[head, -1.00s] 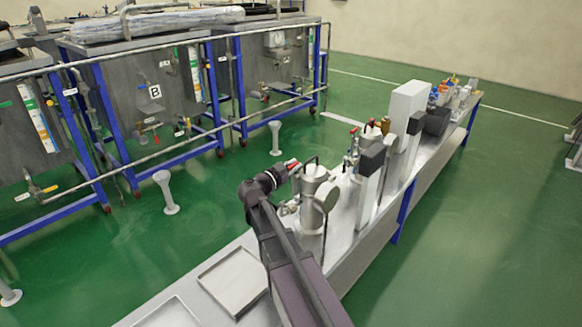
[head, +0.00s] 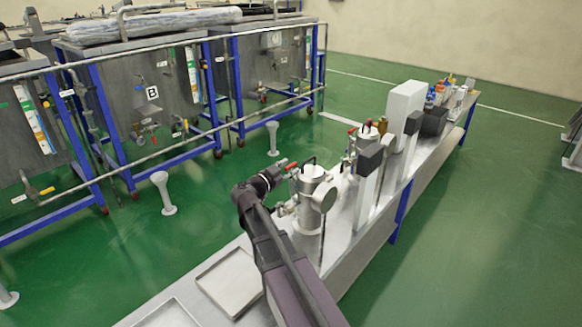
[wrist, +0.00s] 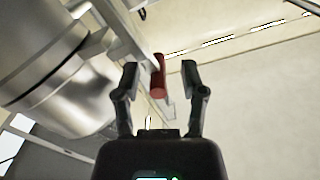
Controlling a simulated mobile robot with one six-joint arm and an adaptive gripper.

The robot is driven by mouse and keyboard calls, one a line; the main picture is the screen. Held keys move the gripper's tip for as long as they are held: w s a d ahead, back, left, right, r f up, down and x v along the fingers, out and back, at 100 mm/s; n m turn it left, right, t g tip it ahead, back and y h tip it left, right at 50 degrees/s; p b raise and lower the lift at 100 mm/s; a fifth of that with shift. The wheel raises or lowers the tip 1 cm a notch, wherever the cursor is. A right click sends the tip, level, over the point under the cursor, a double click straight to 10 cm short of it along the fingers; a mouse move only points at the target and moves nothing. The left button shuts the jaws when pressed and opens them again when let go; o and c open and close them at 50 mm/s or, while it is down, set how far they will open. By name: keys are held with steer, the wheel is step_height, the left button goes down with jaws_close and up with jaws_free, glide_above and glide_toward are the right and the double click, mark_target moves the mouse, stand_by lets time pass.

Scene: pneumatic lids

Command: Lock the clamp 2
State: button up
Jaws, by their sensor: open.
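A red clamp handle (wrist: 158,76) lies between the two open fingers of my gripper (wrist: 160,92) in the wrist view, with a gap on each side. The handle joins a pale metal bar beside a round steel vessel (wrist: 65,90). In the head view the vessel (head: 311,200) stands on the bench with a lid and a dark loop on top. Red parts (head: 291,166) show at its upper left, close to my gripper (head: 280,172), whose fingers are too small to make out there. No label shows which clamp is number 2.
A second vessel (head: 369,150) with red handles stands farther along the bench (head: 345,250). Grey columns and a white box (head: 404,108) stand beside the vessels. An empty shallow tray (head: 230,283) lies near my arm.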

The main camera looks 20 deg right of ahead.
steer(key=v, duration=1)
steer(key=shift+s+a, duration=0.1)
